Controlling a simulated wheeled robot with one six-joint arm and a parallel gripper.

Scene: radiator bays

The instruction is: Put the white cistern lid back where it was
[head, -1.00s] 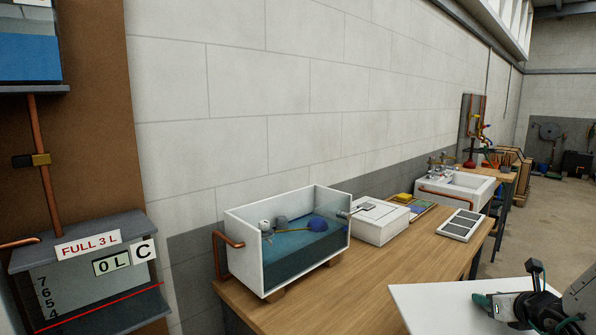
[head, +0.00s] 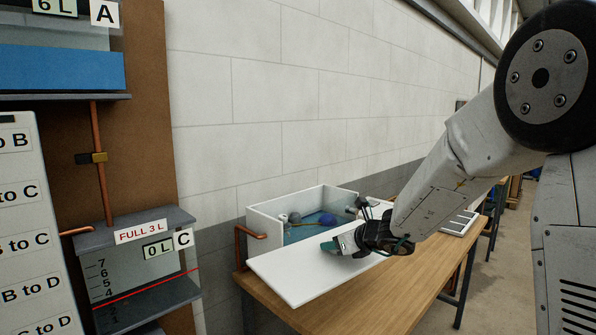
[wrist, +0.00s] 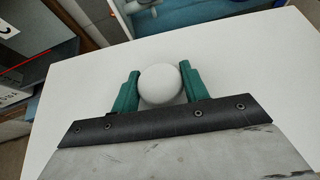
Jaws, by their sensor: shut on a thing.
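The white cistern lid (head: 300,275) is a flat white slab in front of the open cistern in the head view. My gripper (head: 345,244) is shut on the lid's round white knob (wrist: 160,84), with one green finger on each side in the wrist view. The lid (wrist: 240,75) fills most of the wrist view. The white cistern (head: 272,202) stands on the wooden bench with its top open. A blue float (head: 327,220) and fittings show inside it. The lid hides the cistern's front. I cannot tell the lid's height above the bench.
The wooden bench (head: 405,290) is clear towards its front right. A copper pipe (head: 249,237) stands at the cistern's left end. A panelled tray (head: 460,222) lies further right on the bench. A board with tanks (head: 140,268) is at the left.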

